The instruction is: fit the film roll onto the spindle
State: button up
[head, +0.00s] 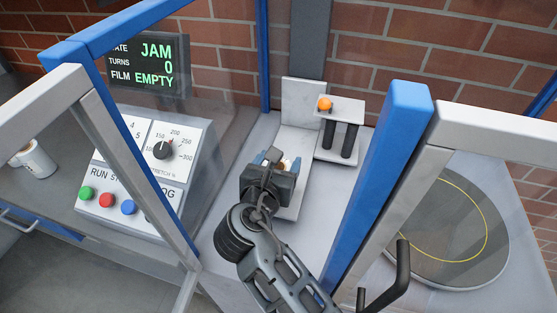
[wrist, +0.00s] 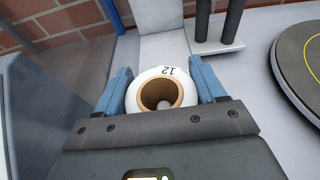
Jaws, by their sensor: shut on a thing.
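The film roll (wrist: 150,76) is white with a brown cardboard core, and the figure 12 is printed on its end face. In the wrist view my gripper (wrist: 160,82) is shut on it, one blue finger on each side. I look down into the open core, where a small pale patch shows; I cannot tell whether it is the spindle. In the head view my gripper (head: 283,163) is over the white carriage (head: 298,138) and hides most of the roll. No spindle can be clearly made out in either view.
A bracket (head: 345,106) with two dark rollers and an orange knob (head: 325,104) stands behind and right of my gripper. Blue frame posts (head: 384,175) flank the opening. A control panel (head: 150,165) is at left, a round turntable (head: 435,230) at right. The display (head: 148,65) reads JAM, FILM EMPTY.

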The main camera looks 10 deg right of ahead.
jog(key=shift+f, duration=0.15)
jog(key=o, duration=1.3)
jog(key=shift+s, duration=0.1)
jog(key=v, duration=0.7)
jog(key=shift+s+a, duration=0.2)
jog(key=shift+s, duration=0.1)
